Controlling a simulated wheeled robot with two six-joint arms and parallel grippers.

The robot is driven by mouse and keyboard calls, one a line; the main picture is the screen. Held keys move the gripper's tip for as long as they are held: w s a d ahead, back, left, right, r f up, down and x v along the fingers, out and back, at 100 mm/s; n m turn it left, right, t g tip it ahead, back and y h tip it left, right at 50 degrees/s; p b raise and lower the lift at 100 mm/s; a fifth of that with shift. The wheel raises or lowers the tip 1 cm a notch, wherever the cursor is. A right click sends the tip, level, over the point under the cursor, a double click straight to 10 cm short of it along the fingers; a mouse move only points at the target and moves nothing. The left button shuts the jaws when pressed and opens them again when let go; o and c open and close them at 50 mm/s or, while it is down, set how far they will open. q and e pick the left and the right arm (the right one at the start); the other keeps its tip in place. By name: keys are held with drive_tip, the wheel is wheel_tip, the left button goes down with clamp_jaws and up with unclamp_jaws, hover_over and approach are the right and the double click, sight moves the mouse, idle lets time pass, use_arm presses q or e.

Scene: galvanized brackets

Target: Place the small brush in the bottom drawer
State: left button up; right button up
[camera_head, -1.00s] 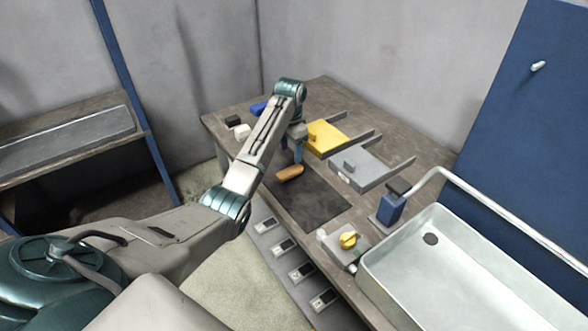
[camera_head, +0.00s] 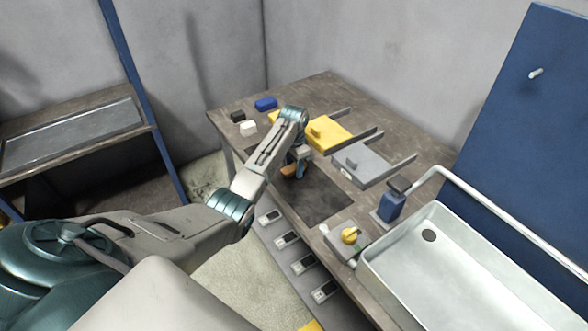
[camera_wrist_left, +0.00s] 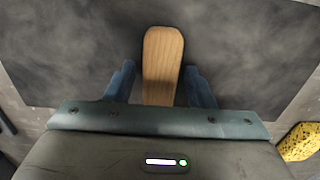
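The small brush, of which a light wooden block shape shows, lies on the dark mat (camera_head: 322,202) on the table; in the head view the brush (camera_head: 287,171) is partly hidden by my left gripper (camera_head: 298,173). In the left wrist view the brush (camera_wrist_left: 163,60) points away from me between the two blue fingers of my left gripper (camera_wrist_left: 160,88), with a gap on each side. The gripper is open and low around the brush. A grey front (camera_head: 292,254) with several small fittings runs below the table edge; I cannot tell which part is the bottom drawer. My right gripper is not in view.
Yellow (camera_head: 329,134) and grey (camera_head: 361,164) blocks stand behind the mat. Small blue (camera_head: 265,103), black and white blocks sit at the far left.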

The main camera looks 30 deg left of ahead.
use_arm(q)
drive_tip(key=c, duration=0.8)
